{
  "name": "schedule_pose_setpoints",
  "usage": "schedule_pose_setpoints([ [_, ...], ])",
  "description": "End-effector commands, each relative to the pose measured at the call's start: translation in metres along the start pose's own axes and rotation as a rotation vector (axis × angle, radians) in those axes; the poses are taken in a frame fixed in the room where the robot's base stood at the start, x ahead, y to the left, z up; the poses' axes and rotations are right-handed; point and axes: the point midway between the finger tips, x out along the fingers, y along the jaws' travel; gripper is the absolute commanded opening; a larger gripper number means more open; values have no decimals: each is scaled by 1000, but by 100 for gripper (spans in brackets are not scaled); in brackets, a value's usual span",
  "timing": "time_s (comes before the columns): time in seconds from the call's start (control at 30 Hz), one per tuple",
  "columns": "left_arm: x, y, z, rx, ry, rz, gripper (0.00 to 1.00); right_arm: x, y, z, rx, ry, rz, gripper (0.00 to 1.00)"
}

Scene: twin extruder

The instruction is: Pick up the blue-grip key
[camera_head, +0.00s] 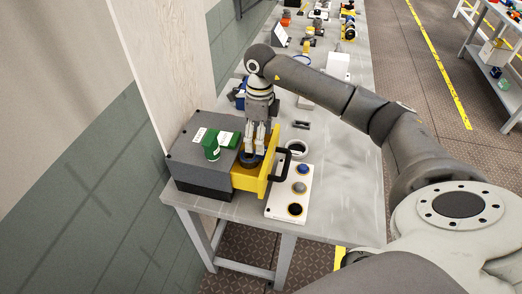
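My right gripper (254,151) points down over the open yellow drawer (260,181) of a dark grey box on the table. Its two fingers are close together, with their tips down at a dark round part (249,161) in the drawer. A trace of blue shows by the fingertips, but I cannot tell whether it is the key's blue grip or whether the fingers hold anything. No key shows clearly. My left gripper is not in view.
The grey box (183,160) carries green parts (213,146) on top. A black handle (284,170) sticks out from the drawer. Beside it lies a white panel (276,213) with a blue round part (303,168). The table's front right is clear.

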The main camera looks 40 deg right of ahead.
Motion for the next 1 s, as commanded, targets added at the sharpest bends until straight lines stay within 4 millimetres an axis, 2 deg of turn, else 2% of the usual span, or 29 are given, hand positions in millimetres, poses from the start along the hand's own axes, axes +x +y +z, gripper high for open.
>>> schedule_pose_setpoints([
  [0.1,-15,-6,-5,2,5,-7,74,11,2,0,0,5,5,70],
  [0.33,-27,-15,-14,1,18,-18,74,40,2,1,1,1,2,70],
  [0.63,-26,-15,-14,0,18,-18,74,46,2,1,1,-1,0,68],
  [1.0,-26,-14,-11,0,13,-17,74,45,2,1,1,-1,0,21],
])
